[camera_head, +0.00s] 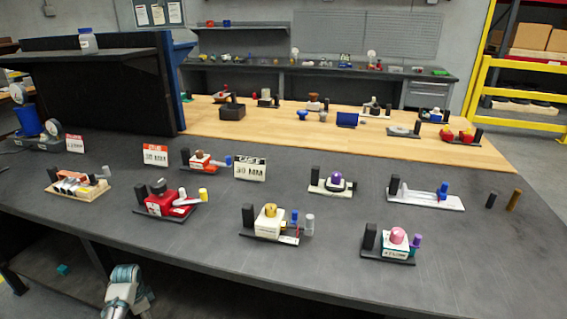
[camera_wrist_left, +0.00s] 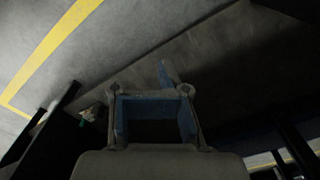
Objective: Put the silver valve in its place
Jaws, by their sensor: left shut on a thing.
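My left gripper shows in the left wrist view (camera_wrist_left: 160,95), with blue inner faces, over dark floor. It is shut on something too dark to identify. In the head view, part of my left arm shows at the bottom left, below the bench's front edge and away from the bench objects. A silver-grey cylinder (camera_head: 309,224) stands beside a blue one on the yellow-topped valve unit (camera_head: 268,222) at the front middle. Another grey piece (camera_head: 105,172) sits by the wooden-based unit (camera_head: 78,190) at the left. I cannot tell which is the silver valve. My right gripper is not in view.
The dark bench (camera_head: 200,255) also carries a red unit (camera_head: 168,202), a purple-topped unit (camera_head: 333,184), a pink-topped unit (camera_head: 393,243) and a white plate with a blue knob (camera_head: 428,198). Sign cards (camera_head: 250,169) stand behind. The bench's front strip is clear.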

